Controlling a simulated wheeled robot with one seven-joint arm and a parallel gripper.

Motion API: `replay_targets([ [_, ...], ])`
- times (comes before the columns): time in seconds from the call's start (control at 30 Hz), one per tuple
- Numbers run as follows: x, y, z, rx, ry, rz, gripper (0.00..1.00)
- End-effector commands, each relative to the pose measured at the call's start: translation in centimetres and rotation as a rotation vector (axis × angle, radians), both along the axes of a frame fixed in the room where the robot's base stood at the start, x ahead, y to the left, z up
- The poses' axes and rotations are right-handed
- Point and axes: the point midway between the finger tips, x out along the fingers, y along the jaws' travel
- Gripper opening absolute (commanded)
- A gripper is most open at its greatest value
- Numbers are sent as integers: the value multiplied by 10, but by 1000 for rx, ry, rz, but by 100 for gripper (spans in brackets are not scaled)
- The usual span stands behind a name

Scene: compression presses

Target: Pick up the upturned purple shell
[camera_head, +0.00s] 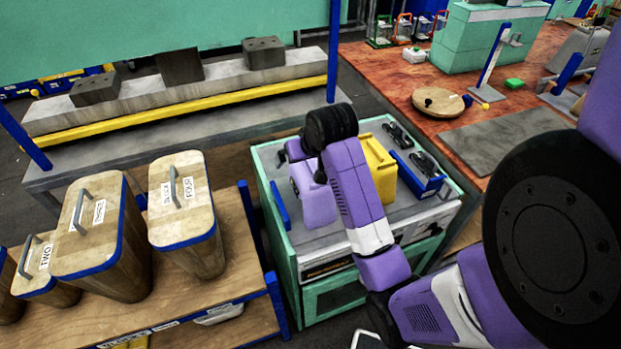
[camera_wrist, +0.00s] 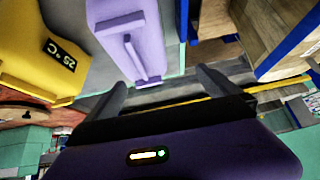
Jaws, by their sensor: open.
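The purple shell (camera_head: 315,203) sits on the grey top of the teal cabinet, left of the yellow block, partly hidden by my arm in the head view. In the wrist view, the shell (camera_wrist: 130,40) shows a pale purple face with a raised bar along it. My gripper (camera_head: 301,163) is over the shell's upper left end. In the wrist view, my gripper (camera_wrist: 160,87) has its two dark fingers spread, with the shell's lower end reaching toward the gap. I see nothing held. Whether a finger touches the shell I cannot tell.
The yellow block (camera_head: 379,167) stands close right of the shell; its display reads 25 °C in the wrist view. A blue-edged tray (camera_head: 418,180) with dark tools lies farther right. Labelled wooden bins (camera_head: 185,212) stand left. A press bench (camera_head: 180,100) is behind.

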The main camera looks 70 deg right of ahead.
Motion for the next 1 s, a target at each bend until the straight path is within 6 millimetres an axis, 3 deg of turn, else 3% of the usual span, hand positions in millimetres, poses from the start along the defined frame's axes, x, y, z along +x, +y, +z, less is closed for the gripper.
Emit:
replay_targets([
  [0.13, -23, 3, -4, 101, 117, -20, 100],
  [0.3, -35, 7, -10, 155, 177, -29, 100],
  [1.0, -20, -16, -79, 159, 182, -28, 100],
])
